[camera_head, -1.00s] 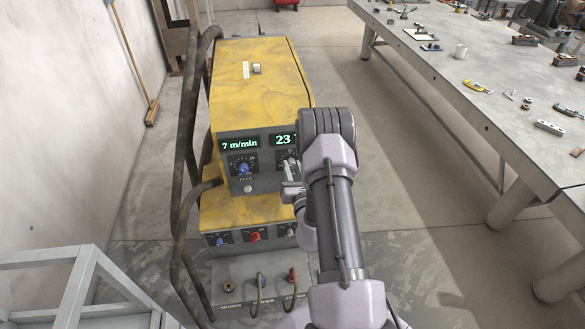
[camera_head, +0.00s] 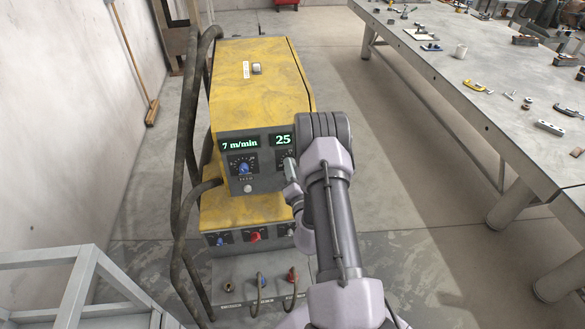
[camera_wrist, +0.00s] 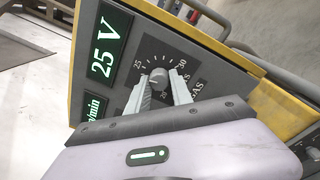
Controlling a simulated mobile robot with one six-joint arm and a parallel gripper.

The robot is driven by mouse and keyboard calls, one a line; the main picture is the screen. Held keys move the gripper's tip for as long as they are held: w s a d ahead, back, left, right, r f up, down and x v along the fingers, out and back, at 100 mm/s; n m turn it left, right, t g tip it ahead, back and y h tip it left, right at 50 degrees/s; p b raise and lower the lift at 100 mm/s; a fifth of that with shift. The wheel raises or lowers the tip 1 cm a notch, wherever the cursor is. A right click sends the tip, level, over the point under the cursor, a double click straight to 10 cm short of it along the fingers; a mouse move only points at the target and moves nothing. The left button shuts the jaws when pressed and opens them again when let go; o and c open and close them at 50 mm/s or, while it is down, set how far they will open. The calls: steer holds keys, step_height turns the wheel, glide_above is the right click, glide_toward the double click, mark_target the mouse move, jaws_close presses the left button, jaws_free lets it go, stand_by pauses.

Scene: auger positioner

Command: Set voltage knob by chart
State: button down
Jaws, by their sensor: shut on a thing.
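The voltage knob (camera_wrist: 158,77) is a grey round knob on a dark dial marked 20, 25 and 30 in the wrist view. My gripper (camera_wrist: 159,91) is shut on it, with one finger on each side. In the head view my gripper (camera_head: 290,172) is at the right of the yellow machine's panel and mostly hides this knob. The voltage display (camera_wrist: 105,48) reads 25 V; it shows as 25 in the head view (camera_head: 283,139). The feed display (camera_head: 239,144) reads 7 m/min, above a blue knob (camera_head: 243,168). I cannot make out a chart.
The yellow welding machine (camera_head: 250,85) has a bent tube rail (camera_head: 187,150) on its left. Lower knobs, including a red one (camera_head: 254,236), and cables sit below. A long metal workbench (camera_head: 480,85) with tools stands right. A grey frame (camera_head: 75,280) is at lower left.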

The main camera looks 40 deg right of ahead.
steer(key=shift+r+m, duration=0.1)
steer(key=shift+m, duration=0.8)
steer(key=shift+w, duration=0.1)
steer(key=c, duration=1.1)
jaws_free()
steer(key=shift+c, duration=0.2)
